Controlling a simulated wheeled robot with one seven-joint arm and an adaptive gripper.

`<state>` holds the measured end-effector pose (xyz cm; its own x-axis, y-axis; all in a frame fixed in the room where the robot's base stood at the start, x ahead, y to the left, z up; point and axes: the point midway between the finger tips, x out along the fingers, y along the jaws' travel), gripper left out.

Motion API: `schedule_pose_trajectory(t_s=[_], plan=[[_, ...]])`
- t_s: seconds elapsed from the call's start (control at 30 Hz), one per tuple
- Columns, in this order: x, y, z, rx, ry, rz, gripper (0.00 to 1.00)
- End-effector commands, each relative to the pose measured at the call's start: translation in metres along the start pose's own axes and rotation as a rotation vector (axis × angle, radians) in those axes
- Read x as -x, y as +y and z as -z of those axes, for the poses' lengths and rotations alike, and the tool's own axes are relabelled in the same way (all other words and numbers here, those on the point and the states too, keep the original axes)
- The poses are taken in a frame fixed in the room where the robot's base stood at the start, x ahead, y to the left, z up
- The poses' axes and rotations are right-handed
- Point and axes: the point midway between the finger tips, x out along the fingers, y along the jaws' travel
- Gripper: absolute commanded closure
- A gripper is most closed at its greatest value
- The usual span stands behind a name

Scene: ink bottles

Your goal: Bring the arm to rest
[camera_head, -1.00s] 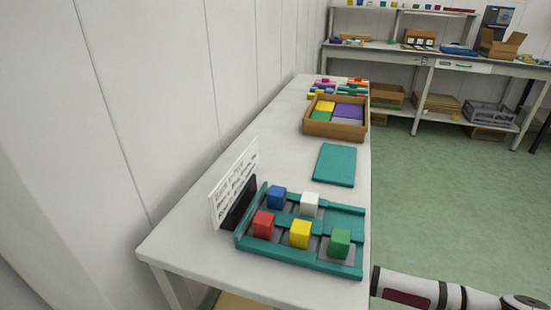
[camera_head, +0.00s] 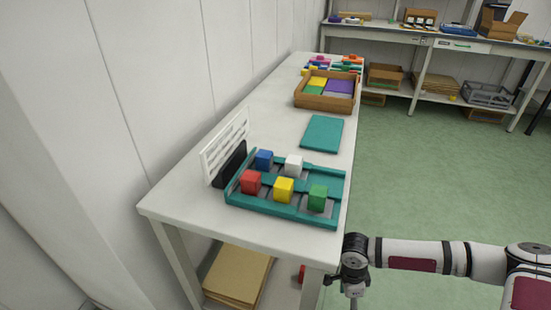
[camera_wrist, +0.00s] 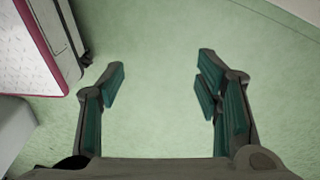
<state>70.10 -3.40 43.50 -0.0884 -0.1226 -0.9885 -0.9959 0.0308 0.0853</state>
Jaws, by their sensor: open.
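My gripper (camera_wrist: 160,88) is open and empty in the wrist view, its dark fingers with teal pads spread wide above bare green floor. In the head view my arm comes in from the lower right, and its end hangs beside the right edge of the white table (camera_head: 180,197), off the tabletop. The fingers are too small or cut off there to make out. A teal tray (camera_head: 330,187) on the table holds blue (camera_head: 264,160), white (camera_head: 293,165), red (camera_head: 251,182), yellow (camera_head: 284,189) and green (camera_head: 318,198) ink bottles, all apart from my arm.
A sign (camera_head: 226,147) stands left of the tray. A flat teal pad (camera_head: 323,133) and a wooden box (camera_head: 322,103) lie farther back. Boxes sit on a shelf below the table. Shelving (camera_head: 430,45) lines the far wall. The green floor (camera_head: 420,170) right of the table is clear.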

Motion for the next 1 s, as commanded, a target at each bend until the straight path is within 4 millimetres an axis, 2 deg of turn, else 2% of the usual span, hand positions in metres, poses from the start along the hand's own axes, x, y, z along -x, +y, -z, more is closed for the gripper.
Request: schedule_pose_trajectory(t_s=[0.27, 0.47, 0.7, 0.9, 1.0], plan=[[0.030, 0.018, 0.053, 0.294, 0.159, -0.104, 0.42], [0.076, 0.035, 0.105, 0.539, 0.298, -0.248, 0.42], [0.149, 0.053, 0.159, 0.746, 0.419, -0.436, 0.42], [0.219, 0.070, 0.188, 0.849, 0.469, -0.581, 0.42], [0.254, 0.081, 0.196, 0.883, 0.476, -0.641, 0.42]])
